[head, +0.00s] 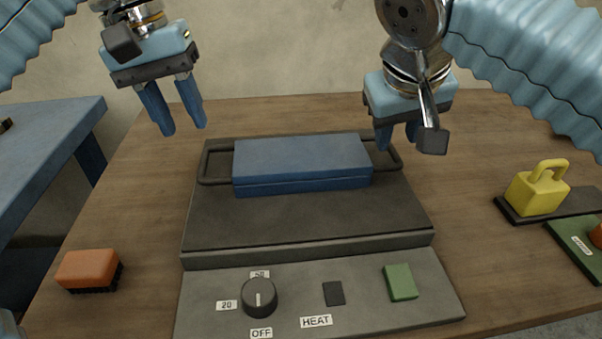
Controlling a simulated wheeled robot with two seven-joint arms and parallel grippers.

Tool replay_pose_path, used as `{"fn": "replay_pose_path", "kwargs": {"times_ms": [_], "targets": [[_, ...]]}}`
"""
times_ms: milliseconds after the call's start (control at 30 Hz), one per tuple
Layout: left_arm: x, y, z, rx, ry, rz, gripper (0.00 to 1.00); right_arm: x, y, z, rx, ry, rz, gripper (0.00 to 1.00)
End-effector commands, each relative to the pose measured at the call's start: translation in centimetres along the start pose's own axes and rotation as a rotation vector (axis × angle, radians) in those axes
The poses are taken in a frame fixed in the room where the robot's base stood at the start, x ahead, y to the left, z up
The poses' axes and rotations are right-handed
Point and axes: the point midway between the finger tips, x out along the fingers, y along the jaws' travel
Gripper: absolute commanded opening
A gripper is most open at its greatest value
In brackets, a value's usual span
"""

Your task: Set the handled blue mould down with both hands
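The blue mould (302,163) rests flat on the dark hot plate (310,223), toward its back edge. It has a dark loop handle at each end, the left handle (203,164) and the right handle (399,158). My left gripper (186,131) is above and left of the left handle, apart from it, with its two blue fingers spread and nothing between them. My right gripper (398,140) is over the right handle. Its fingers are partly hidden by a dark arm part, and I cannot tell whether they touch the handle.
The control panel in front has a knob (259,297), a dark switch (334,293) and a green block (400,282). An orange brush (89,269) lies left. A yellow weight (537,191) stands right on a dark strip. A blue table (43,160) is at far left. Wood between is clear.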

Motion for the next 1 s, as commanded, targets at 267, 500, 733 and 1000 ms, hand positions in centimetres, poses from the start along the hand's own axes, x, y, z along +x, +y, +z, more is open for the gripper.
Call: {"fn": "replay_pose_path", "kwargs": {"times_ms": [267, 500, 733, 1000], "targets": [[0.0, 0.0, 0.0, 0.000, 0.000, 0.000, 0.38, -5.8, -0.1, -0.1, -0.001, 0.002, -0.002, 0.38], [0.0, 0.0, 0.0, 0.000, 0.000, 0.000, 0.38, -7.4, 0.0, 0.0, -0.001, 0.000, 0.000, 0.38], [0.0, 0.0, 0.0, 0.000, 0.000, 0.000, 0.38, -7.4, 0.0, 0.0, -0.001, -0.001, 0.000, 0.38], [0.0, 0.0, 0.0, 0.000, 0.000, 0.000, 0.38, -7.4, 0.0, 0.0, 0.000, 0.000, 0.000, 0.38]]}}
